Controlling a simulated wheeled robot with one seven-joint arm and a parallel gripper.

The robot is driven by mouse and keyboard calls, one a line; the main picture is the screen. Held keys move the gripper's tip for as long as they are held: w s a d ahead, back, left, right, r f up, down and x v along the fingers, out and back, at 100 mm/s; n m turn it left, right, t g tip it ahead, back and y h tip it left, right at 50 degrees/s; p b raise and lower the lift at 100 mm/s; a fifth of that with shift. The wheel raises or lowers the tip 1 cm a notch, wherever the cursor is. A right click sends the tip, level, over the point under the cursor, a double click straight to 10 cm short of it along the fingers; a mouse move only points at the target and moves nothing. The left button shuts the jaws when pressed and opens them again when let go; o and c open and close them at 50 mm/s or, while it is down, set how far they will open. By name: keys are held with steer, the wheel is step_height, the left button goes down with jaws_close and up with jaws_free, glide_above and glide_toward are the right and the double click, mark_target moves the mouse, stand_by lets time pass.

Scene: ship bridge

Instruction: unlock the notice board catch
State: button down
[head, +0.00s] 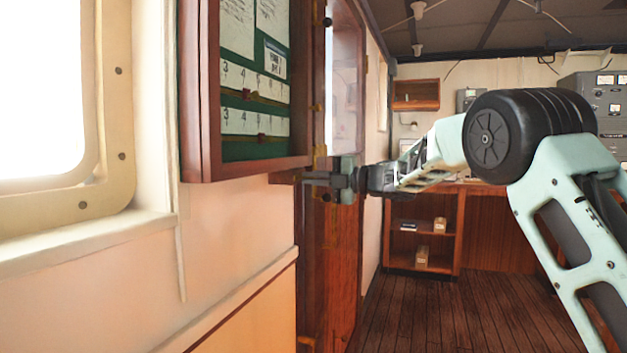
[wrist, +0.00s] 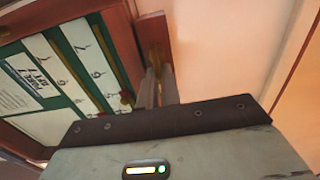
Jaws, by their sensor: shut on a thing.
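The notice board (head: 250,146) hangs on the left wall in the head view, with a reddish wooden frame, green backing and pale papers. It also shows at the left of the wrist view (wrist: 70,80). Its catch appears to be a small brown wooden piece (head: 284,177) just under the frame's lower right corner; in the wrist view the piece (wrist: 153,32) extends beyond my fingertips, beside the frame. My gripper (head: 310,178) is level and shut on this catch; its fingers (wrist: 159,72) sit around the near end. The exact contact is partly hidden by the fingers.
A wooden door frame (head: 342,240) stands close behind my gripper. A window (head: 110,150) with a sill is at the left. A wooden shelf unit (head: 425,225) and grey cabinets (head: 600,110) stand at the back. The plank floor (head: 440,310) before them is clear.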

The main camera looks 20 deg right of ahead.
steer(key=c, duration=1.6)
jaws_free()
steer(key=shift+d, duration=0.1)
steer(key=b+v, duration=0.2)
steer(key=v, duration=1.5)
steer(key=shift+d, duration=0.15)
